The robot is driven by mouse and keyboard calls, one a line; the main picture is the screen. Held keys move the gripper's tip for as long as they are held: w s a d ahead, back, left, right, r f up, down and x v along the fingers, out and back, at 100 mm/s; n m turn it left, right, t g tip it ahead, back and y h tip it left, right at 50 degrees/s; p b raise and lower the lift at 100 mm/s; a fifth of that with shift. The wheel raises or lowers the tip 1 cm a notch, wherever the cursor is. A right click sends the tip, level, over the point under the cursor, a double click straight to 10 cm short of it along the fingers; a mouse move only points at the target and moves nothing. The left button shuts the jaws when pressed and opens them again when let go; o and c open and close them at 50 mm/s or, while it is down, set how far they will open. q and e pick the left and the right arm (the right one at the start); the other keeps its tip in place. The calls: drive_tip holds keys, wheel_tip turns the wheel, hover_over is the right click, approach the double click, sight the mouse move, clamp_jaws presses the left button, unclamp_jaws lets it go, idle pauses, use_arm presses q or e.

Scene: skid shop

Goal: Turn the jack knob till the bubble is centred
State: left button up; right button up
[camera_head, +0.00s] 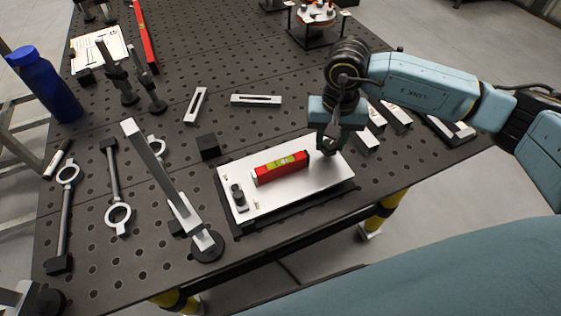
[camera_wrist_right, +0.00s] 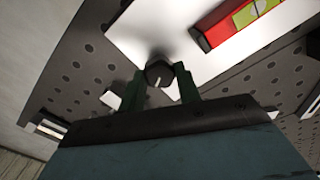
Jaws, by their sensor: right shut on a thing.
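A white plate (camera_head: 300,200) lies on a dark base near the table's front edge. A small red level (camera_head: 281,167) with a yellow-green vial lies on it; the bubble is too small to place surely. The level also shows in the right wrist view (camera_wrist_right: 228,27). My right gripper (camera_head: 328,146) points down over the plate's far right corner. In the right wrist view its fingers (camera_wrist_right: 172,82) are shut on a dark round jack knob (camera_wrist_right: 158,73) with a pale mark. The gripper hides the knob in the head view. My left gripper is not in view.
A black post (camera_head: 239,197) stands at the plate's left end. A blue bottle (camera_head: 45,85) stands at the left edge. Pale bars (camera_head: 394,115) lie right of the gripper.

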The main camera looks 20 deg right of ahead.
drive_tip(key=shift+n+b, duration=1)
drive_tip(key=shift+n, duration=0.2)
drive_tip(key=shift+r+n, duration=0.1)
drive_tip(key=shift+n, duration=0.2)
drive_tip(key=shift+n+b, duration=1.7)
drive_tip(key=shift+b, duration=0.1)
drive_tip(key=shift+n+b, duration=0.5)
drive_tip(key=shift+n, duration=0.2)
